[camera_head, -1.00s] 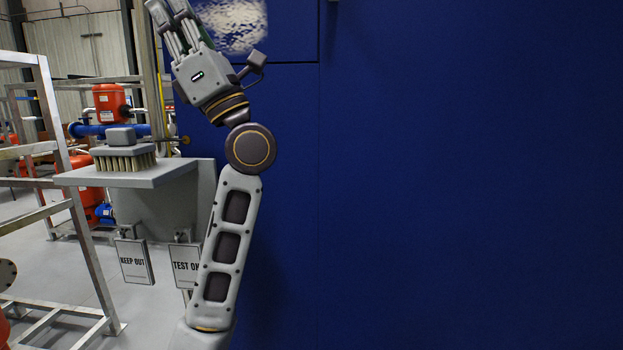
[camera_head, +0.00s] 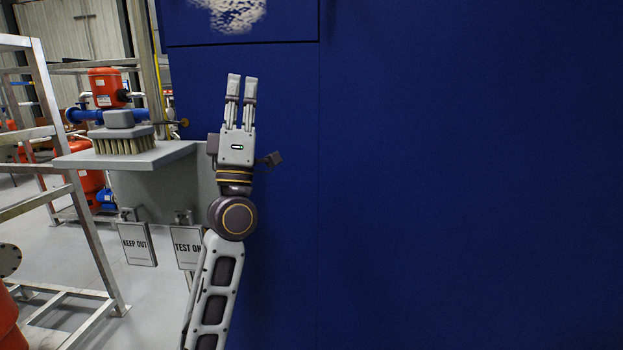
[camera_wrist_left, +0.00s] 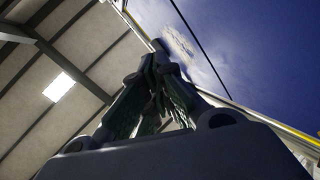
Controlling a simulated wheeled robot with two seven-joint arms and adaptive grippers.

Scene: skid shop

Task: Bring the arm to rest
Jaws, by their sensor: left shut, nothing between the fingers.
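My left gripper (camera_head: 242,88) points up in front of the blue panel wall (camera_head: 450,180) in the head view. Its fingers are shut with nothing between them. In the left wrist view the fingers (camera_wrist_left: 160,60) come together, with the roof beyond on the left and the blue panel on the right. My left arm comes up from the bottom of the head view, and its lower part is cut off. My right gripper is out of view.
A brush (camera_head: 123,135) stands on a grey shelf (camera_head: 160,157) left of my left arm. Two hanging signs, "KEEP OUT" (camera_head: 137,244) and "TEST ON" (camera_head: 187,247), hang below it. A metal frame (camera_head: 75,190) stands at far left. A pale scuffed patch (camera_head: 235,12) marks the panel top.

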